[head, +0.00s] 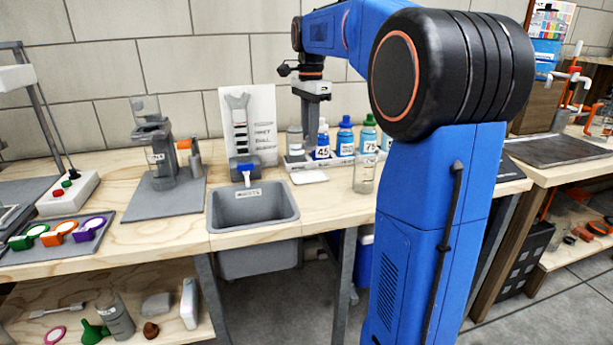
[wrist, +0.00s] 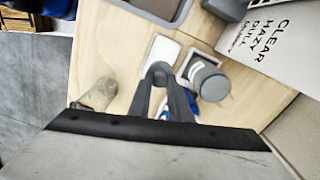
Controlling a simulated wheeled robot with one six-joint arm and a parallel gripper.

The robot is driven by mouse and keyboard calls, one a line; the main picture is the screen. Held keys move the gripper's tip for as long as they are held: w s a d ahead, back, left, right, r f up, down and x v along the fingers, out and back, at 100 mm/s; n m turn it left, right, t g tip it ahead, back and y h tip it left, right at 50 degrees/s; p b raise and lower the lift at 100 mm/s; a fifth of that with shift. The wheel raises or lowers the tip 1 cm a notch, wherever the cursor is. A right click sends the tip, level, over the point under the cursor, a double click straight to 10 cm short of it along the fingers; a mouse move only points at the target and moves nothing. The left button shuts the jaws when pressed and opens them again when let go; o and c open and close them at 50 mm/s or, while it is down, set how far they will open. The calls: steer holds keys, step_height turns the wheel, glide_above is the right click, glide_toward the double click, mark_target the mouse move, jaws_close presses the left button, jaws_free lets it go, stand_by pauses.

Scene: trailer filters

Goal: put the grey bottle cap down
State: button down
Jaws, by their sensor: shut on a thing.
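My gripper (wrist: 159,78) is shut on the grey bottle cap (wrist: 158,67), which shows as a small grey round shape at the fingertips. In the head view my gripper (head: 311,118) points down above the bench, over the rack area; the cap is too small to make out there. A white flat pad (head: 309,177) lies on the bench in front of the rack. In the wrist view the pad (wrist: 165,48) is just beyond the fingertips.
Another clear bottle (head: 364,174) stands on the bench to the right of the pad. A grey sink (head: 252,208) is left of the pad, and a printed white board (head: 262,125) stands behind.

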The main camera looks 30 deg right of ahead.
step_height(320, 180, down, 10)
steer(key=shift+r, duration=0.1)
stand_by(0.4)
steer(key=c, duration=1.6)
jaws_free()
steer(key=shift+c, duration=0.2)
step_height(320, 180, up, 12)
steer(key=shift+f, duration=0.1)
